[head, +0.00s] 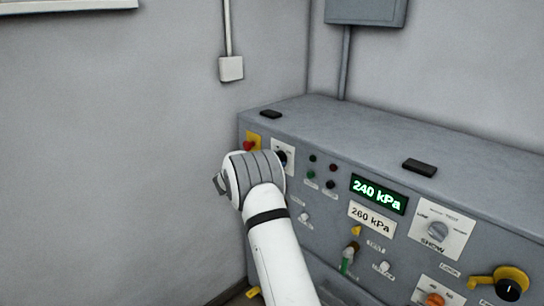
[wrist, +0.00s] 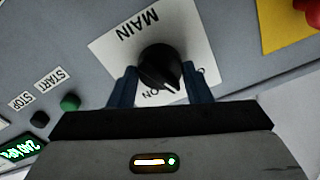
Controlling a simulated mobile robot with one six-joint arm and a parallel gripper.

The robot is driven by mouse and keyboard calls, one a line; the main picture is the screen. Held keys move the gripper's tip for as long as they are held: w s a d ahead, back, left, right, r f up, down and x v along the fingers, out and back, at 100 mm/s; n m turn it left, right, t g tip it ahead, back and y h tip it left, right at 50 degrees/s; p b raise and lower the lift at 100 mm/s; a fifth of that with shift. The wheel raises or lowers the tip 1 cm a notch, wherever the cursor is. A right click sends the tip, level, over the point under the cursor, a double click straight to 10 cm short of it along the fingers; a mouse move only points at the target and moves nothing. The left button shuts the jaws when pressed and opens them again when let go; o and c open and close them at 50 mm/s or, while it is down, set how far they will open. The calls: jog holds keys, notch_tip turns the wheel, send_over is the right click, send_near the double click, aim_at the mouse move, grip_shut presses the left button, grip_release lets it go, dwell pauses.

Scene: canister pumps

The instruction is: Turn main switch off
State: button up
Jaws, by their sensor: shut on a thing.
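The main switch is a black rotary knob (wrist: 158,66) on a white plate (wrist: 118,48) marked MAIN, upside down in the wrist view. Its white pointer mark points down and slightly right in that view, near the ON lettering. The lettering of the other position is mostly covered by a finger. My gripper (wrist: 162,76) is shut on the knob, one blue finger on each side. In the head view the knob (head: 283,155) shows just past my white wrist, which hides my fingers.
A red button on a yellow plate (head: 252,141) is close left of the switch. Green START (wrist: 70,102) and black STOP (wrist: 39,118) buttons are nearby. The panel also carries a green 240 kPa display (head: 378,194), a SHOW selector (head: 438,231) and a yellow-black handle (head: 508,287).

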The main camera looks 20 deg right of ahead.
jog(key=shift+d+r+n+p, duration=0.15)
jog(key=shift+n+p, duration=0.55)
jog(key=shift+n, duration=0.4)
jog(key=shift+d+r+n+p, duration=0.1)
jog(key=shift+n+p, duration=0.55)
jog(key=shift+n, duration=0.45)
jog(key=shift+f, duration=0.1)
jog(key=o, duration=0.6)
jog(key=shift+c, duration=0.2)
jog(key=shift+o, duration=1.4)
jog(key=shift+d+f, duration=0.1)
jog(key=shift+d, duration=0.05)
jog(key=shift+o, duration=0.8)
jog(key=shift+a, duration=0.2)
